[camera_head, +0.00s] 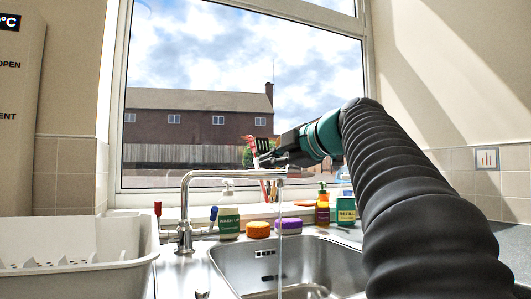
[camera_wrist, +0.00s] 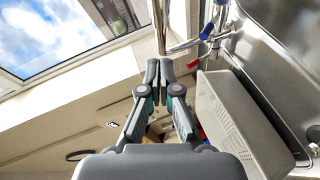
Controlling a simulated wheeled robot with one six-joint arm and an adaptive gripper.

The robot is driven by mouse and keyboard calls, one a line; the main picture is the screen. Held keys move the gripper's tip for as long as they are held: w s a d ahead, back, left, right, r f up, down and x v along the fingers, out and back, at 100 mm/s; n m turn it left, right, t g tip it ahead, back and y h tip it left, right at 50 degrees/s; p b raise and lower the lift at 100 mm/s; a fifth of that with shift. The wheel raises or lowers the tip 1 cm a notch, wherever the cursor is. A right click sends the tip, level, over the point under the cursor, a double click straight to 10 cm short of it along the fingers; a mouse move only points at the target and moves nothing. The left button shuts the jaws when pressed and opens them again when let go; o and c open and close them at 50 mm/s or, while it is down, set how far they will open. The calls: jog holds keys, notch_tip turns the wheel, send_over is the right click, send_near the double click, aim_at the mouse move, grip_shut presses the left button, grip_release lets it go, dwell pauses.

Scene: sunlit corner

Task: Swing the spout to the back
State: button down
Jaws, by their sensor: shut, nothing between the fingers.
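The tap's chrome spout (camera_head: 230,174) rises at the left of the sink and reaches right over the basin. Water (camera_head: 280,225) runs from its right end. My gripper (camera_head: 262,160) is shut and empty, close to the spout's outlet end and just above it in the head view. In the wrist view the shut fingertips (camera_wrist: 158,68) lie at the lower end of a chrome pipe (camera_wrist: 160,25), which looks like the spout. I cannot tell whether they touch it. A red lever (camera_head: 157,209) and a blue lever (camera_head: 213,213) flank the tap base.
The steel sink (camera_head: 235,265) lies below. A white dish rack (camera_head: 75,255) stands at the left. A green-labelled bottle (camera_head: 229,222), an orange sponge (camera_head: 258,229), a purple sponge (camera_head: 289,225) and more bottles line the sill side. The window (camera_head: 170,60) is behind.

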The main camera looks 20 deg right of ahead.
aim_at(256, 172)
jog(key=shift+w+d+f+p, duration=0.2)
jog(key=shift+w+f, duration=0.1)
jog(key=shift+w, duration=0.55)
jog(key=shift+w+d+f+p, duration=0.1)
jog(key=shift+w+d+f, duration=0.2)
jog(key=shift+w, duration=0.5)
jog(key=shift+w+d+f+p, duration=0.15)
jog(key=shift+w+f, duration=0.2)
jog(key=shift+w, duration=0.5)
jog(key=shift+w, duration=0.1)
